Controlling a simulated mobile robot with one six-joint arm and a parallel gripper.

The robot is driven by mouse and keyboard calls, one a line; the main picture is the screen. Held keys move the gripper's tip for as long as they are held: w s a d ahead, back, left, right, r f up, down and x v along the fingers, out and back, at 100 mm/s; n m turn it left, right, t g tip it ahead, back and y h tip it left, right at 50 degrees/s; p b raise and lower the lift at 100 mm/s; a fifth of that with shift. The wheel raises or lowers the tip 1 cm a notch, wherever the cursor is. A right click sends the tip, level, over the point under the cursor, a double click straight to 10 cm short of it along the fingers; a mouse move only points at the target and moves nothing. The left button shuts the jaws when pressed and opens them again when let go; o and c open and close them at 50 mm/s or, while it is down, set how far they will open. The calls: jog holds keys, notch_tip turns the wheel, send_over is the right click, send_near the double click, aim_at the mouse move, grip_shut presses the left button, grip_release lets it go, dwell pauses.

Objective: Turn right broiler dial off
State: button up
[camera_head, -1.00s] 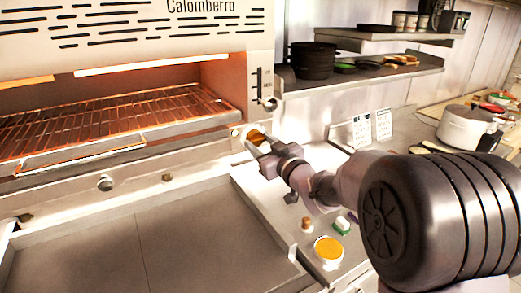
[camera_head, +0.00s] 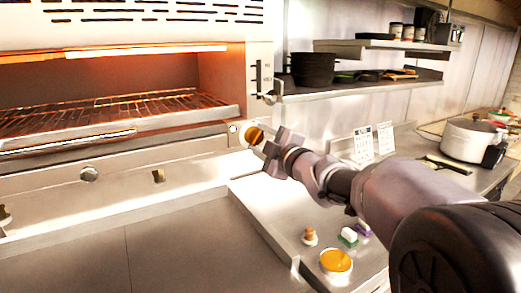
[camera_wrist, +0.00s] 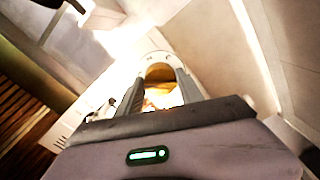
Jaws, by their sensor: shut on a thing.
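The right broiler dial (camera_head: 253,135) is an orange-brown knob in a pale round bezel on the broiler's front, at the right end below the glowing opening. My gripper (camera_head: 260,144) is at the dial from the lower right, its fingers partly hidden by the wrist. In the wrist view, my gripper's two fingers (camera_wrist: 163,82) reach up to the bezel and are shut on the orange-brown dial (camera_wrist: 160,72). The exact dial setting cannot be read.
The broiler rack (camera_head: 100,115) glows above left. A steel counter below holds a yellow-filled bowl (camera_head: 336,262) and small items under my arm. A shelf (camera_head: 400,85) with a dark pot (camera_head: 313,69) is behind. A white pot (camera_head: 467,140) stands at right.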

jog(key=n+b, duration=0.2)
jog(key=n, duration=0.2)
jog(key=shift+b, duration=0.4)
jog(key=shift+n+b, duration=0.8)
jog(key=shift+n, duration=0.7)
jog(key=shift+r, duration=0.1)
jog(key=o, duration=1.4)
jog(key=shift+c, duration=0.2)
